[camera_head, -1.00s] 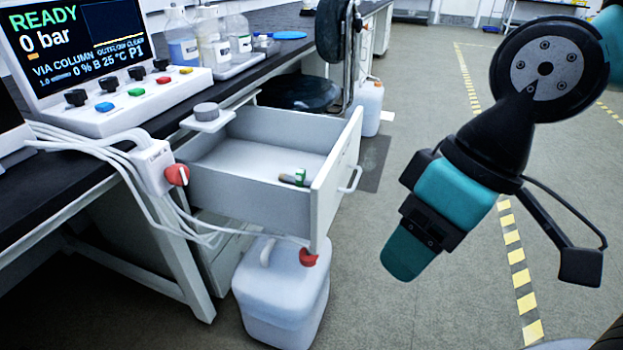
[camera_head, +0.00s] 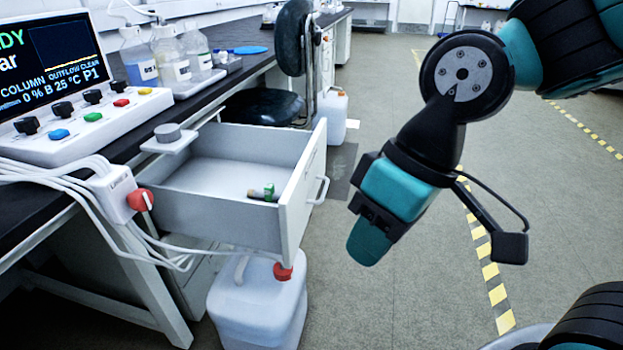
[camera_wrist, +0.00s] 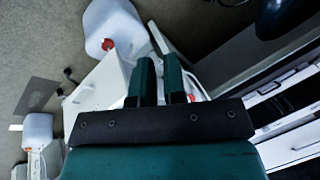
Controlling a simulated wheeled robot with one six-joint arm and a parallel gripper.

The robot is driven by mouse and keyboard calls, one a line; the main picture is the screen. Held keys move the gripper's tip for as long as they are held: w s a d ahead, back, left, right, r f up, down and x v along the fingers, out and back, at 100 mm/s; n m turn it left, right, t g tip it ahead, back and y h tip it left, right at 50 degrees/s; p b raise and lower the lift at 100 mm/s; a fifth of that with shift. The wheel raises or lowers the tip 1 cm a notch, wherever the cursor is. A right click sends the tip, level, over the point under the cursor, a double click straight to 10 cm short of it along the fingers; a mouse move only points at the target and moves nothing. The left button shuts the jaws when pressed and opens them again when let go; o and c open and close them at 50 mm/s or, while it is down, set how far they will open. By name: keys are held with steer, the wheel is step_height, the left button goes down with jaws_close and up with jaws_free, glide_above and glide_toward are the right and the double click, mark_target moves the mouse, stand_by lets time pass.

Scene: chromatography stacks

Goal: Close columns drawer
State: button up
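The columns drawer (camera_head: 240,216) is a pale grey drawer pulled out from under the dark bench in the head view. Its front panel (camera_head: 302,192) carries a bar handle (camera_head: 319,190) facing right. A small green-and-grey item (camera_head: 264,193) lies inside near the front. My gripper (camera_head: 368,243) hangs to the right of the drawer front, pointing down and left, apart from the handle. In the wrist view its two teal fingers (camera_wrist: 160,80) are close together with a narrow gap, and nothing shows held between them.
A white canister (camera_head: 258,308) with a red cap stands below the drawer. A small shelf with a grey knob (camera_head: 168,133) juts over the drawer's left rear. Cables hang at the left from a box with a red knob (camera_head: 140,200). The floor right of the drawer is open.

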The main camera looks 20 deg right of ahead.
steer(key=w+p, duration=0.1)
steer(key=w, duration=0.1)
steer(key=w+r+m+y+p, duration=0.1)
steer(key=w, duration=0.1)
steer(key=w+m+p, duration=0.1)
steer(key=w, duration=0.1)
steer(key=shift+w+d+r, duration=0.1)
steer(key=shift+w+r, duration=0.05)
steer(key=shift+w, duration=0.2)
jaws_close()
steer(key=m+t+y+p, duration=0.5)
steer(key=m+t+p, duration=0.1)
steer(key=m+p, duration=0.4)
glide_toward(300, 177)
steer(key=shift+m, duration=0.3)
steer(key=x, duration=0.3)
steer(key=b+x, duration=0.1)
steer(key=x, duration=0.2)
steer(key=shift+d+f, duration=0.15)
steer(key=shift+f, duration=0.15)
steer(key=shift+w+a, duration=0.3)
steer(key=shift+a, duration=0.15)
